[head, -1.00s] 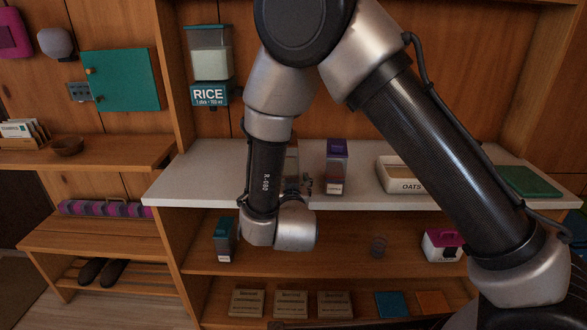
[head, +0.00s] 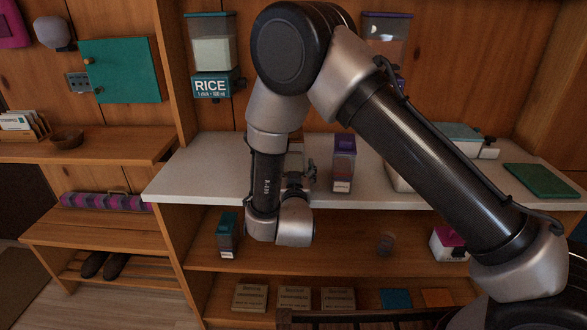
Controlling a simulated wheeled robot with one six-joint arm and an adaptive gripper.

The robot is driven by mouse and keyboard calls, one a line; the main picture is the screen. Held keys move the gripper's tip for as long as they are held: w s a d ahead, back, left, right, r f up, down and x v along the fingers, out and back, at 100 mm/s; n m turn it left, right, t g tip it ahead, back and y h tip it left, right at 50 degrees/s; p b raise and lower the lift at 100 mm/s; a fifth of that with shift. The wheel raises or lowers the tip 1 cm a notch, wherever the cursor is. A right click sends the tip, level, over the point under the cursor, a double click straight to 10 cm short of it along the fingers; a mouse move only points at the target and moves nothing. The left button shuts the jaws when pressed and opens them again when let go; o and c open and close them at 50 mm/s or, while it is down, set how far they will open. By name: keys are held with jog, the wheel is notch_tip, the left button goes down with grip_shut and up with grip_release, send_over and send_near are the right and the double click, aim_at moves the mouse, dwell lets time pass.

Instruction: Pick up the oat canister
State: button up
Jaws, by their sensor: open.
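No label naming an oat canister is readable now, so I cannot tell for sure which one it is. My gripper (head: 299,176) is open, at the counter's front edge, mostly hidden behind my wrist. A pale object (head: 294,156) on the counter behind it is partly hidden. My gripper appears apart from the purple-lidded container.
A rice dispenser (head: 211,55) and a purple-topped dispenser (head: 386,40) hang on the back wall. A white tray (head: 398,178) is mostly hidden by my arm. A green board (head: 541,180) lies at the counter's right. A pink-lidded box (head: 448,243) stands on the shelf below. The counter's left end is clear.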

jog(key=shift+w, duration=0.1)
jog(key=c, duration=1.2)
jog(key=shift+o, duration=0.2)
jog(key=shift+r, duration=0.2)
jog(key=shift+r, duration=4.8)
